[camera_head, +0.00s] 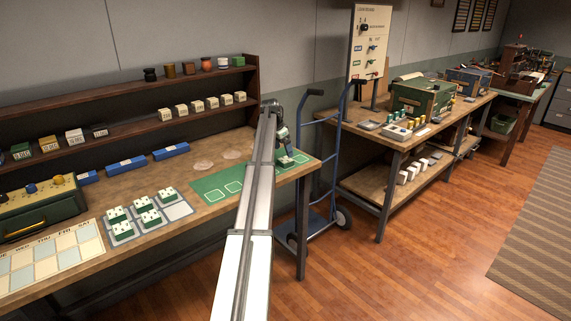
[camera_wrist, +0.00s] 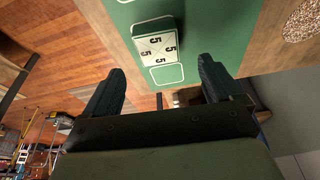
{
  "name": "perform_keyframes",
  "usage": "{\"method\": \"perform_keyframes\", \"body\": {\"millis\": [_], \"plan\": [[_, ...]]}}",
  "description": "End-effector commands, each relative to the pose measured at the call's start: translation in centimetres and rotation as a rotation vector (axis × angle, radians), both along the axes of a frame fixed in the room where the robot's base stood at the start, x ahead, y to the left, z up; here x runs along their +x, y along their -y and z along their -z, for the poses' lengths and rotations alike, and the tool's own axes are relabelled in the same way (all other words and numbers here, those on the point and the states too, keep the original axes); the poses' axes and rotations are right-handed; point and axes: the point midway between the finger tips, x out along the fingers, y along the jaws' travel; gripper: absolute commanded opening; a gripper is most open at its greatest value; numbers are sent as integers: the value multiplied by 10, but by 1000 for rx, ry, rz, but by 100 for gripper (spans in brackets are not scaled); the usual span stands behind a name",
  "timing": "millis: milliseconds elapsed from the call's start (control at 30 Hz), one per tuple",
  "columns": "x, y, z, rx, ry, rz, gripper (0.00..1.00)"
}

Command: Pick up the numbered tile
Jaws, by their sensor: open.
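A numbered tile (camera_wrist: 157,47), white on top with several black 5s near its edges, sits on a green mat (camera_wrist: 210,25) in the wrist view. It lies over one white outlined square, with another outlined square (camera_wrist: 167,74) beside it. My gripper (camera_wrist: 162,68) is open, its two dark fingers spread wide with nothing between them. The tile lies ahead of the fingertips, between their lines, apart from both. In the head view my gripper (camera_head: 284,143) is over the right end of the green mat (camera_head: 210,188), and the tile there is small and partly hidden by my arm.
Several green-and-white tiles (camera_head: 118,214) sit on grey pads left of the mat. Two pale round pieces (camera_head: 203,165) lie behind the mat. A shelf (camera_head: 130,150) with small blocks runs along the back. A blue hand truck (camera_head: 325,165) stands right of the bench.

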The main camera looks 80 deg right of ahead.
Motion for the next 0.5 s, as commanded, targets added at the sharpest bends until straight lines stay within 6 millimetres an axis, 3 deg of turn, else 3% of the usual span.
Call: {"method": "perform_keyframes", "body": {"millis": [233, 500], "plan": [[-2, 0, 14, 2, 0, -1, 92], [-7, 4, 48, 2, 0, -1, 92]]}}
